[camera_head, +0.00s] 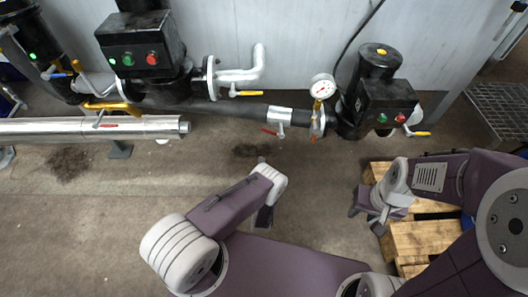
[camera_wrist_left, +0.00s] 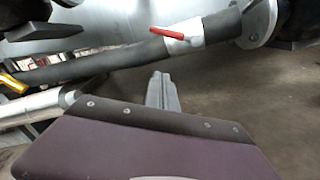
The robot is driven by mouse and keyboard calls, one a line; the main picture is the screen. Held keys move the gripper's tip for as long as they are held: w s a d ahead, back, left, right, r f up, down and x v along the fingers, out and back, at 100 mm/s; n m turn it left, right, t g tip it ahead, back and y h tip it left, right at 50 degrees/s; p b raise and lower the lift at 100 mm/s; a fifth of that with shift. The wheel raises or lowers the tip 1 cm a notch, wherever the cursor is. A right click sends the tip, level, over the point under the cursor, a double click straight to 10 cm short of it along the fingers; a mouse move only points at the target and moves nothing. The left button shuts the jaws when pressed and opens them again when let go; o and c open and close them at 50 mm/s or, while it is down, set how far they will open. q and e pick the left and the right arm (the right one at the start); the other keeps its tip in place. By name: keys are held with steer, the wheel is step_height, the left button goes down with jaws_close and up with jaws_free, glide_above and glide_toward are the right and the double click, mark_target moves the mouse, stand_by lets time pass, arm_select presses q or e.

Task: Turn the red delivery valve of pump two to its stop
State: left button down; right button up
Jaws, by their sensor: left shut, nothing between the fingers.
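A red valve handle (camera_head: 270,131) sits on a pale valve body on the dark pipe left of the right-hand pump (camera_head: 385,100). It also shows in the left wrist view (camera_wrist_left: 170,31), lying roughly along the pipe. I see no label saying which pump is pump two. My left gripper (camera_head: 261,160) is below the handle in the head view, apart from it and mostly hidden by its wrist. In the left wrist view its fingers (camera_wrist_left: 162,88) are shut, empty, and point towards the pipe. My right gripper (camera_head: 366,216) is over the pallet; its jaws are unclear.
A pressure gauge (camera_head: 322,87) stands right of the red handle. Yellow handles (camera_head: 246,93) and a second pump (camera_head: 145,60) are to the left, above a silver pipe (camera_head: 60,130). A wooden pallet (camera_head: 425,238) lies at right.

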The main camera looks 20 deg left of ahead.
mark_target(272, 133)
arm_select(q)
steer(key=w+r+b, duration=0.3)
steer(key=w+r, duration=0.1)
steer(key=w, duration=0.5)
steer(key=shift+w+a+b, duration=0.2)
steer(key=shift+a+b, duration=0.1)
steer(key=shift+b, duration=0.05)
steer(key=shift+d, duration=0.1)
